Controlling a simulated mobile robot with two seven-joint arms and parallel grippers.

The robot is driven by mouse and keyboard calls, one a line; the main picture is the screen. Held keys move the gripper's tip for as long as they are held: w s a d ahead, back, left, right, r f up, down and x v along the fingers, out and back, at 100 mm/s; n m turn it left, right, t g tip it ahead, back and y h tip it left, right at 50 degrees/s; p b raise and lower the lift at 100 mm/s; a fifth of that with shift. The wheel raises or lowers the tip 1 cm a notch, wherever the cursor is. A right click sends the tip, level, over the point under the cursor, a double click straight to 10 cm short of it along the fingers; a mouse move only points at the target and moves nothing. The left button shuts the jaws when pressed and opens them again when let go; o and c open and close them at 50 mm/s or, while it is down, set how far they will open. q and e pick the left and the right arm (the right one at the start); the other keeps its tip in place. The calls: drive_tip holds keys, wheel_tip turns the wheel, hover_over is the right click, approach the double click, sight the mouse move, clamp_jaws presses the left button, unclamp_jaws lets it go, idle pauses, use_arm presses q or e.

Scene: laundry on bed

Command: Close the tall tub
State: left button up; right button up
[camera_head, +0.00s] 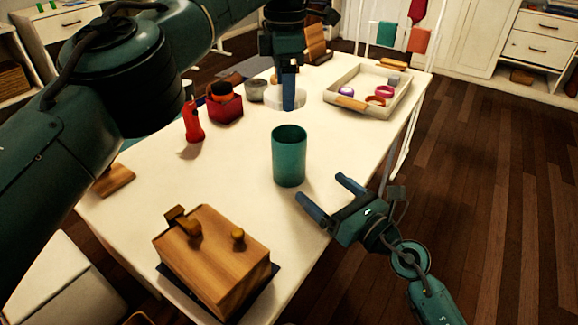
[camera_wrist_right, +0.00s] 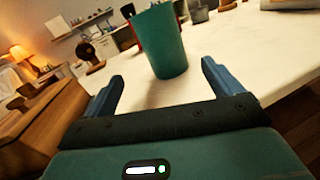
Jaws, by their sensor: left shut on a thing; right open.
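The tall tub (camera_head: 289,158) is a teal cylinder standing upright near the middle of the white table, with its top open. It also shows in the right wrist view (camera_wrist_right: 162,45), beyond and between the fingertips. My left gripper (camera_head: 289,103) is behind the tub in the head view, pointing down and shut on a pale round thing (camera_head: 272,100) that looks like a lid; the fingers hide part of it. My right gripper (camera_head: 322,190) is open and empty, just in front and to the right of the tub, not touching it.
A wooden box (camera_head: 215,262) with knobs stands at the front of the table (camera_head: 235,165). A red bottle (camera_head: 193,122), a red container (camera_head: 225,108) and a grey cup (camera_head: 255,90) stand at the left. A shallow tray (camera_head: 388,112) with rings lies at the back right.

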sight(289, 161)
use_arm(q)
drive_tip(key=shift+s+d+r+n, duration=0.1)
drive_tip(key=shift+d+r+n, duration=0.3)
drive_tip(key=shift+n, duration=0.1)
use_arm(e)
drive_tip(key=shift+w+f+n, duration=0.25)
drive_tip(key=shift+w+n, duration=0.2)
drive_tip(key=shift+n, duration=0.45)
drive_tip(key=x, duration=1.2)
drive_tip(key=shift+f, duration=0.2)
drive_tip(key=shift+c, duration=0.2)
drive_tip(key=c, duration=1.4)
use_arm(q)
drive_tip(key=shift+f, duration=2.5)
use_arm(e)
drive_tip(key=shift+c, duration=0.2)
use_arm(q)
drive_tip(key=shift+f, duration=0.9)
drive_tip(key=shift+f, duration=0.55)
